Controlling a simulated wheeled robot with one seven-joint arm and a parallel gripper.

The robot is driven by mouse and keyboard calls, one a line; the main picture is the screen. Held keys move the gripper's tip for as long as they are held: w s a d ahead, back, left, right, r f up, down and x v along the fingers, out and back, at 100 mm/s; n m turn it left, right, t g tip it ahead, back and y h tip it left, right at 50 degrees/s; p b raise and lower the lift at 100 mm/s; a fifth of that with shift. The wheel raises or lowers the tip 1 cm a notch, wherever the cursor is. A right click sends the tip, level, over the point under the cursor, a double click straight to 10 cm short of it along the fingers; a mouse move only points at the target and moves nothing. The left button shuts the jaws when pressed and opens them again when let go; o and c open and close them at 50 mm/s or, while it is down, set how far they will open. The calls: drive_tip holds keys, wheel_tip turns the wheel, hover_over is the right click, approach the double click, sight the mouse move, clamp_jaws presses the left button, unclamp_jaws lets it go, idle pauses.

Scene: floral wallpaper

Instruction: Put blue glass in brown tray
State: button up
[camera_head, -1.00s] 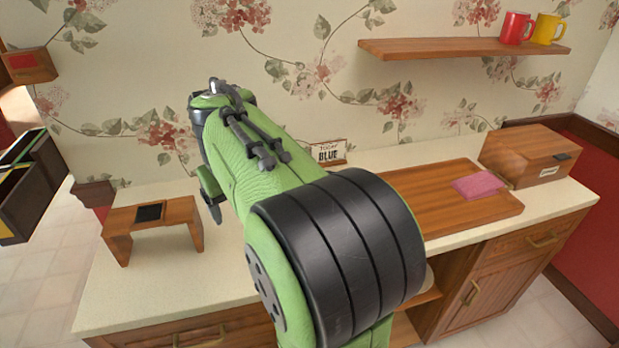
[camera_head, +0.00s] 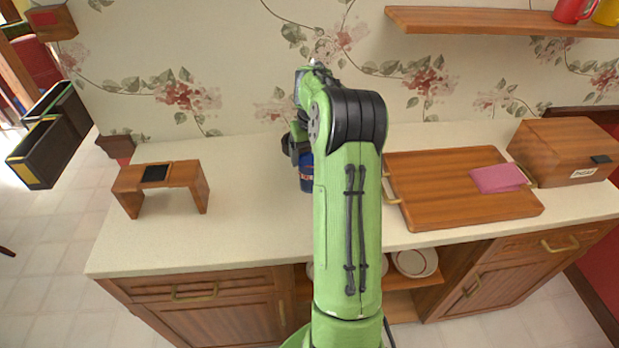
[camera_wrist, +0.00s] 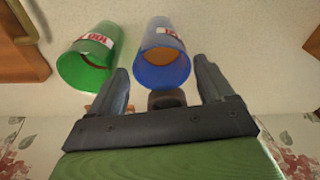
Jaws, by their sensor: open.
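The blue glass (camera_wrist: 165,60), translucent with a white and red label, stands on the counter in the wrist view. In the head view it (camera_head: 306,176) shows partly beside my arm. My gripper (camera_wrist: 161,68) is open, its two fingers pointing at the blue glass, which lies in line with the gap between them. I cannot tell how far the fingers reach around it. A green glass (camera_wrist: 86,62) stands close beside the blue one in the wrist view; my arm hides it in the head view. The brown tray (camera_head: 430,208) lies on the counter right of my arm.
A pink cloth (camera_head: 498,178) lies on the tray's right part. A wooden box (camera_head: 565,145) stands behind it at the right. A small wooden stand (camera_head: 185,172) is at the left. A shelf (camera_head: 480,22) overhangs the back right. Counter between stand and arm is clear.

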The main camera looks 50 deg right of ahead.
sight(309, 165)
drive_tip(key=f, duration=0.4)
drive_tip(key=shift+w+d+f+b, duration=0.1)
drive_tip(key=shift+w+f+b, duration=0.2)
drive_tip(key=shift+b, duration=0.1)
drive_tip(key=shift+r, duration=0.1)
drive_tip(key=shift+c, duration=0.6)
drive_tip(key=c, duration=1)
wheel_tip(309, 165, up, 10)
drive_tip(key=p, duration=0.2)
drive_tip(key=shift+r+p, duration=0.15)
drive_tip(key=shift+p, duration=0.25)
